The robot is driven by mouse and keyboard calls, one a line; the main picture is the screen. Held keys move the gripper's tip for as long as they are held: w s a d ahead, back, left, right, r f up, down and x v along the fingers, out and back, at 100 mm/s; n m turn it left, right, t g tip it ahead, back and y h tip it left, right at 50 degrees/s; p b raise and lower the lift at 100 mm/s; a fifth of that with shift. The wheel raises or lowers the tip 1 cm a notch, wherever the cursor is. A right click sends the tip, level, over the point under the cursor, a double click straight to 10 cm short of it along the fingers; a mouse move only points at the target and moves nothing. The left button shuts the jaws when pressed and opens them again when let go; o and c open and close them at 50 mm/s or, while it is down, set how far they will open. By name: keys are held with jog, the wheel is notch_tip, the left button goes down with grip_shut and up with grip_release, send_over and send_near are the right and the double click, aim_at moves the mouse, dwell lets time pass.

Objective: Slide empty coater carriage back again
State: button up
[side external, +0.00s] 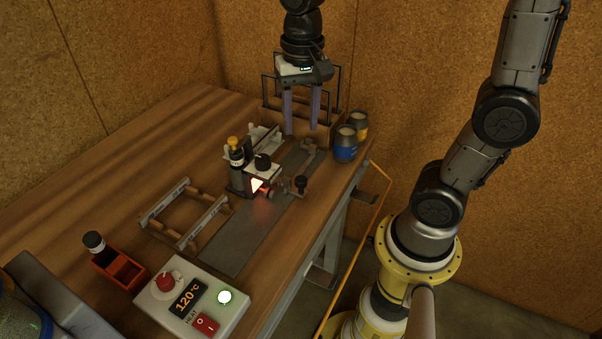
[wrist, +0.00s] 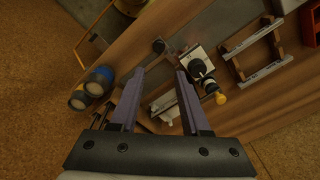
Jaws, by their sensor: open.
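The coater carriage (side external: 262,171), a pale block with a black knob on top and a red-orange glow at its front, stands about midway along the grey coater bed (side external: 235,241). It also shows in the wrist view (wrist: 199,61), beyond the right fingertip. A dark bottle with a yellow cap (side external: 236,149) stands right beside it. My gripper (side external: 301,130) points down above the bed's far end, behind the carriage and apart from it. Its two purple-grey fingers are spread with nothing between them, also in the wrist view (wrist: 170,67).
A wooden rack with black wire frames (side external: 328,105) stands at the far end, beside blue and yellow jars (side external: 345,144). A small black-knobbed post (side external: 300,184) stands by the bed. An empty frame holder (side external: 184,212), orange bin (side external: 120,267) and 120 °C control box (side external: 191,300) lie nearer.

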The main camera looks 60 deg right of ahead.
aim_at(301, 178)
notch_tip(301, 178, down, 14)
jog(key=shift+f, duration=0.2)
dwell(0.4)
grip_shut()
dwell(1.4)
